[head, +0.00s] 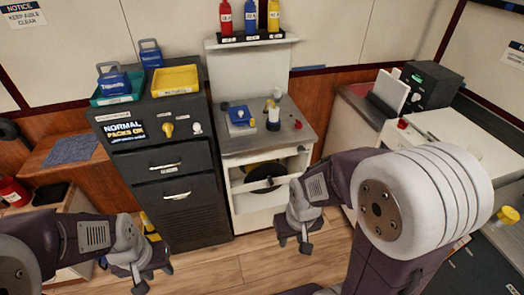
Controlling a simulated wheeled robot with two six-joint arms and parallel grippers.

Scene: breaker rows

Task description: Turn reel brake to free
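No label that I can read says reel brake, so I cannot tell for sure which control it is. A dark round reel-like part (264,171) sits in the open shelf of the white bench, with a dark curved piece below it. On the bench top are a blue block with a white knob (240,116) and a blue and white upright fitting (273,120). My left gripper (150,278) is low at the left, in front of the dark cabinet, open and empty. My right gripper (294,244) is open and empty above the floor, in front of the white bench.
The dark cabinet (165,160) has a yellow knob (168,130), a white knob (197,128) and two handled drawers. Yellow (175,80) and teal (119,91) trays stand on it. Several bottles (250,16) line the upper shelf. Wooden floor (255,265) is clear between my arms.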

